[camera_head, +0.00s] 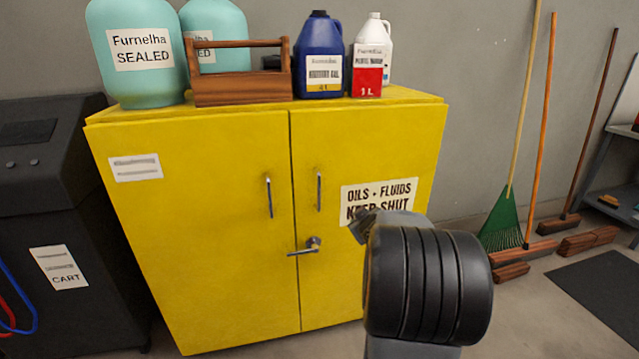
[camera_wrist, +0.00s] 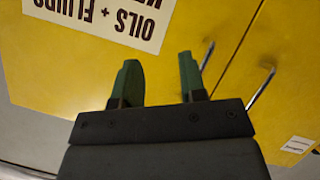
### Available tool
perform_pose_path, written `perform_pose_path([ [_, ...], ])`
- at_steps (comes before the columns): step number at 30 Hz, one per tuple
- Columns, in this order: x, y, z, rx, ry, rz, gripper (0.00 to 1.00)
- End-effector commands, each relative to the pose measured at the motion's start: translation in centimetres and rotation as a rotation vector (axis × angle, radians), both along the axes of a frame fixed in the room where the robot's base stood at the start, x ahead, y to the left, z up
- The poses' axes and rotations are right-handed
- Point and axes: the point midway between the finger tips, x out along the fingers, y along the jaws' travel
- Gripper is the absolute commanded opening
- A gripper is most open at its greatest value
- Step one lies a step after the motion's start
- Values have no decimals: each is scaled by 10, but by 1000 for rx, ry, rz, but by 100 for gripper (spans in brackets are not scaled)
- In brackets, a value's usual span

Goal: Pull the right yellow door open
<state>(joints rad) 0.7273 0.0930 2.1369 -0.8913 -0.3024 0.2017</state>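The right yellow door (camera_head: 345,270) of the cabinet is closed, flush with the left yellow door (camera_head: 215,270). It carries a slim vertical metal handle (camera_head: 319,190) and an "OILS + FLUIDS KEEP SHUT" sign (camera_head: 378,198). A metal lever (camera_head: 305,247) sits below the handle, lying about level across the seam. In the upside-down wrist view, my gripper (camera_wrist: 160,82) is open and empty, its two green fingers pointing at the right door. The right door's handle (camera_wrist: 208,55) shows just beside one finger, apparently not between them. In the head view my arm hides the gripper and the door's lower right.
A dark cart (camera_head: 60,190) stands left. A rake (camera_head: 505,220) and brooms lean right.

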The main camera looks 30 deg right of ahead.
Motion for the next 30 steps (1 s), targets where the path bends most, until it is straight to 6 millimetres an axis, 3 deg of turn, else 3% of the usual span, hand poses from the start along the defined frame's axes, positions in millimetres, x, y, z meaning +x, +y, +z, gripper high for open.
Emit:
perform_pose_path([
  [6,19,41,35,236,-384,128,38],
  [12,25,57,61,353,-555,205,38],
  [20,51,57,63,396,-580,213,38],
  [30,116,49,62,393,-579,212,38],
])
